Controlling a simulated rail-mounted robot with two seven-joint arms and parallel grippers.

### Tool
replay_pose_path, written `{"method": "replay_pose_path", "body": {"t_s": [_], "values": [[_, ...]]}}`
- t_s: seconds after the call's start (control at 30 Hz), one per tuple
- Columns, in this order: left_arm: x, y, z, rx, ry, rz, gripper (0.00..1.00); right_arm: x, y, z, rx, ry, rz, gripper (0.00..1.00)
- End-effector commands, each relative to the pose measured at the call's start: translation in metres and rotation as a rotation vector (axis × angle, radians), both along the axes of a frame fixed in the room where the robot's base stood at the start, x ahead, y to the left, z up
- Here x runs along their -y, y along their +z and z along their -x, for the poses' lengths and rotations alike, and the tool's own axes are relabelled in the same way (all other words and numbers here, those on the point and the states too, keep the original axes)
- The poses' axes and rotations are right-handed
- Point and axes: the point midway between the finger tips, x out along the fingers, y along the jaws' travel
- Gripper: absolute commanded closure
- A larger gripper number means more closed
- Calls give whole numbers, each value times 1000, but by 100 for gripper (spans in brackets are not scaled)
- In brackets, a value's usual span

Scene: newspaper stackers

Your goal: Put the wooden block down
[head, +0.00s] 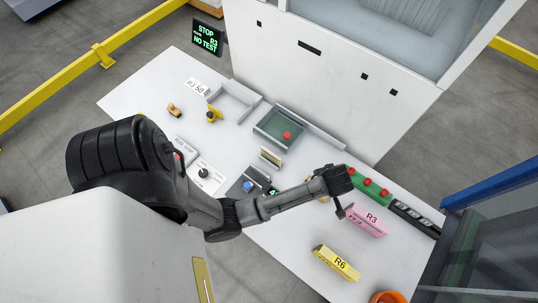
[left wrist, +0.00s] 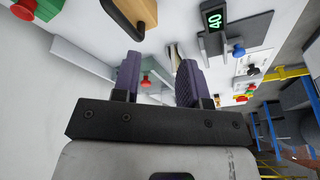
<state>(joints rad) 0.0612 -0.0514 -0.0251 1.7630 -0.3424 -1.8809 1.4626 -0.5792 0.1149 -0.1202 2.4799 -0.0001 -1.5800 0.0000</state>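My left gripper (head: 340,190) hangs over the right half of the white table. In the left wrist view its two purple-grey fingers (left wrist: 160,72) are apart, with nothing held between them. A tan wooden block (left wrist: 138,12) with a black handle rests on the table just beyond the fingertips, partly cut off by the frame's top edge. In the head view only a tan sliver of it (head: 323,199) shows beside the gripper; the rest is hidden. My right gripper is in neither view.
A pink R3 block (head: 366,220) and a green strip with red knobs (head: 368,181) are close to the gripper. A yellow R6 block (head: 336,263) is nearer the front edge. A grey tray (head: 259,137), a card holder (head: 271,157) and a blue-button panel (head: 246,186) stand left.

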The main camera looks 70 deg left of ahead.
Motion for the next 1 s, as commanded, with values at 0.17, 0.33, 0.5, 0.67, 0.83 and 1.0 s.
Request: {"method": "replay_pose_path", "body": {"t_s": [0.17,0.33,0.5,0.67,0.83,1.0], "values": [[0,2,68,-6,-577,57,60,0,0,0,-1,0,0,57],[12,21,121,9,-1079,65,60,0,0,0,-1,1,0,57],[24,44,158,33,-1446,43,60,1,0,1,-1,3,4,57],[32,60,176,53,-1637,21,60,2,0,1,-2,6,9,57],[35,65,182,60,-1707,9,60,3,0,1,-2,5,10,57],[35,65,182,59,-1710,8,60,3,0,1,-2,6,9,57]]}}
